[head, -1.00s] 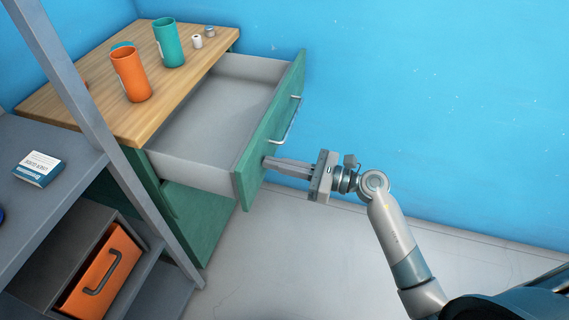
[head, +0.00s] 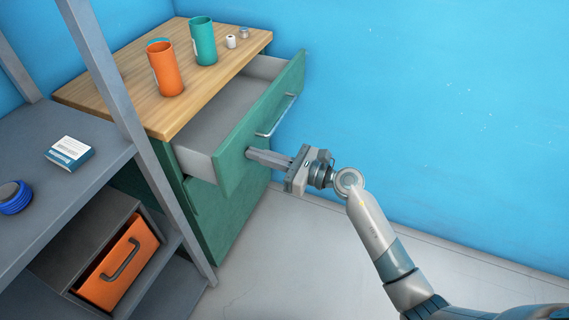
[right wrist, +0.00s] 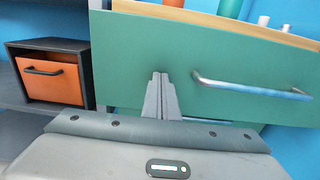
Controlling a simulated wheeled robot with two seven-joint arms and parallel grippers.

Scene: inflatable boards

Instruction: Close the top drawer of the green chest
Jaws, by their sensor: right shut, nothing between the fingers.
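The green chest (head: 232,215) with a wooden top stands against the blue wall. Its top drawer (head: 232,150) is partly open, with its grey inside showing. The drawer's green front has a metal bar handle (head: 276,117). My right gripper (head: 250,153) is shut and empty, its fingertips at the drawer front, below and left of the handle. In the right wrist view the closed fingers (right wrist: 160,80) point at the green drawer front (right wrist: 135,55), beside the handle (right wrist: 250,88), and seem to touch it. My left gripper is not in view.
An orange cup (head: 166,70), a teal cup (head: 203,42) and small items stand on the wooden top (head: 190,100). A grey shelf (head: 90,135) at left holds a small box (head: 69,152), a blue roll (head: 14,198) and an orange drawer (head: 118,265). The floor at right is clear.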

